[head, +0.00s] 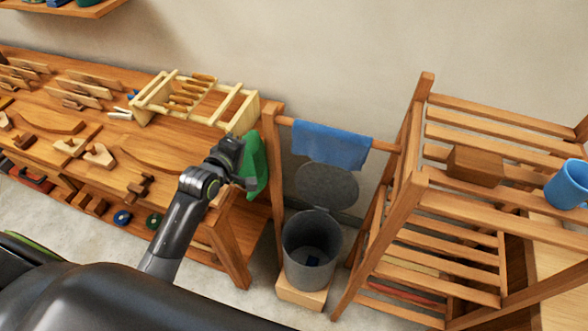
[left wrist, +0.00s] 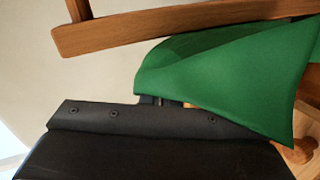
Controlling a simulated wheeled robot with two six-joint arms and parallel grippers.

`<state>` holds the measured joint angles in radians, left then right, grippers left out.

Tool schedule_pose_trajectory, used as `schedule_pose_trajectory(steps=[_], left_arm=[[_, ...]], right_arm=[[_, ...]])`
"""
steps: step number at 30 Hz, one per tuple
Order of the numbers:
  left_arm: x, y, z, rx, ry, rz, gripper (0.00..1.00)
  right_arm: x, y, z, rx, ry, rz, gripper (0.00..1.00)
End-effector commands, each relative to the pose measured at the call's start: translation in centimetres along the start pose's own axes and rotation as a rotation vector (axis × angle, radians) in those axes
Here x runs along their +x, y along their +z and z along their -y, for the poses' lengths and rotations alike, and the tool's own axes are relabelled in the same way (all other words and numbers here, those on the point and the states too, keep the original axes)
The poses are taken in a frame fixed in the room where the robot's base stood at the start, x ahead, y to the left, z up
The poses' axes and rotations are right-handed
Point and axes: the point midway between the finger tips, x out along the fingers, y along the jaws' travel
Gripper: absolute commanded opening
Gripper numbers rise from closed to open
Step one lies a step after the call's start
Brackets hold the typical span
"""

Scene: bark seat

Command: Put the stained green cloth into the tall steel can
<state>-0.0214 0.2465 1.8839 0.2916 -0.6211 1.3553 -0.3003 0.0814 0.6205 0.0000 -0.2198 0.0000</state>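The green cloth (head: 257,167) hangs from my left gripper (head: 243,163), beside the right end of the workbench. It also shows large in the left wrist view (left wrist: 225,80), pinched at its near edge; I see no clear stain on it. The gripper is shut on it. The tall grey steel can (head: 297,262) stands on a low wooden block, below and to the right of the cloth. Its round lid (head: 327,184) is tilted up at the back, so the can is open. My right gripper is out of view.
A blue cloth (head: 330,143) hangs on a wooden rail above the can. A slatted wooden rack (head: 412,190) stands close on the right, with a blue mug (head: 568,186). The workbench (head: 150,150) on the left holds wooden tools and a pale rack (head: 243,112).

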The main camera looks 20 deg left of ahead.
Motion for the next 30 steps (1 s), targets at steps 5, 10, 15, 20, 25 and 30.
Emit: schedule_pose_trajectory(steps=[5, 10, 15, 20, 25, 30], left_arm=[[0.6, 2.9, 1.4, -0.314, -0.106, 0.116, 0.0], [1.0, 5.9, 2.1, -0.614, -0.209, 0.219, 0.0], [1.0, 9.1, 2.3, -0.921, -0.335, 0.323, 0.0], [0.6, 11.9, 1.9, -1.174, -0.459, 0.408, 0.0], [0.2, 13.8, 1.5, -1.338, -0.552, 0.465, 0.0], [0.1, 14.4, 1.6, -1.389, -0.583, 0.482, 0.0]], right_arm=[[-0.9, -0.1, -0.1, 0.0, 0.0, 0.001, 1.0], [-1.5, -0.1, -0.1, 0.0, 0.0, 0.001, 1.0], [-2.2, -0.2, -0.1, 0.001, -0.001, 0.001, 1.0], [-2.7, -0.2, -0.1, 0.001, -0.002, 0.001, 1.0], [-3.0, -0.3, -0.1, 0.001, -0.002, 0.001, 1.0], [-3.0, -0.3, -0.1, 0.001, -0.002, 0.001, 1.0]])
